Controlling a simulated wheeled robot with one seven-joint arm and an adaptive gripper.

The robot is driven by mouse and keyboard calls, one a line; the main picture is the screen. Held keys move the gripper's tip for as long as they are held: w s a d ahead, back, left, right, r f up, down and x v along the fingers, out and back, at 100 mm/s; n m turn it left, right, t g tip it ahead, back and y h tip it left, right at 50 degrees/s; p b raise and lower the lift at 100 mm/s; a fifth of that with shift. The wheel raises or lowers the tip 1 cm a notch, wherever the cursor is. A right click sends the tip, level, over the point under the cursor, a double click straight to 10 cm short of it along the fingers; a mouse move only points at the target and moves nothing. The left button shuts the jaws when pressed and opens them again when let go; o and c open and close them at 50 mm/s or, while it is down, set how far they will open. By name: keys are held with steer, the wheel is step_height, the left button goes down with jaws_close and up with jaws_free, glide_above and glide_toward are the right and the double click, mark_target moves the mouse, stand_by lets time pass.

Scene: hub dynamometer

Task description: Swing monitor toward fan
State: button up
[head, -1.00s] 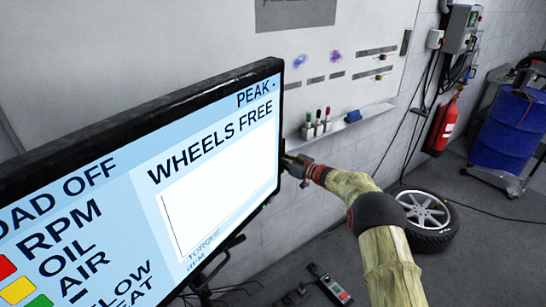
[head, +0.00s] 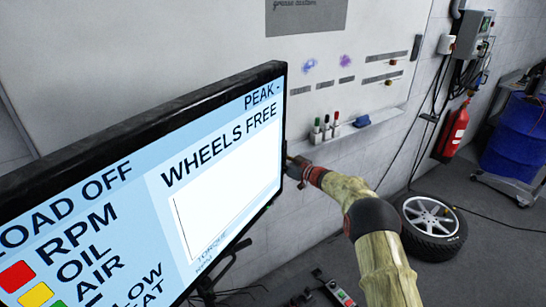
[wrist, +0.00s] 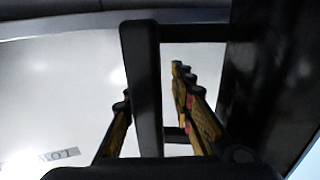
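The monitor (head: 130,150) is a large black-framed screen reading "WHEELS FREE", filling the left of the head view. My gripper (head: 296,168) is at its right edge. In the wrist view, a black loop-shaped handle (wrist: 141,80) stands beside the dark monitor edge (wrist: 268,75). The fingers of my gripper (wrist: 155,100) lie on either side of the handle's long bar. The left finger is close against or just behind the bar; a bright gap shows between the bar and the right finger. Contact cannot be told. No fan is recognisable.
A whiteboard (head: 180,60) with a marker tray (head: 365,128) is on the wall behind. A tyred wheel (head: 430,222), a red extinguisher (head: 455,130) and a blue drum (head: 518,140) are at the right. A control pendant (head: 338,292) is low in the middle.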

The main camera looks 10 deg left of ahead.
steer(key=shift+o, duration=1.4)
steer(key=shift+d, duration=0.15)
steer(key=shift+d, duration=0.15)
steer(key=v, duration=1.1)
steer(key=shift+s+d, duration=0.25)
steer(key=shift+d, duration=0.05)
steer(key=shift+f, duration=0.1)
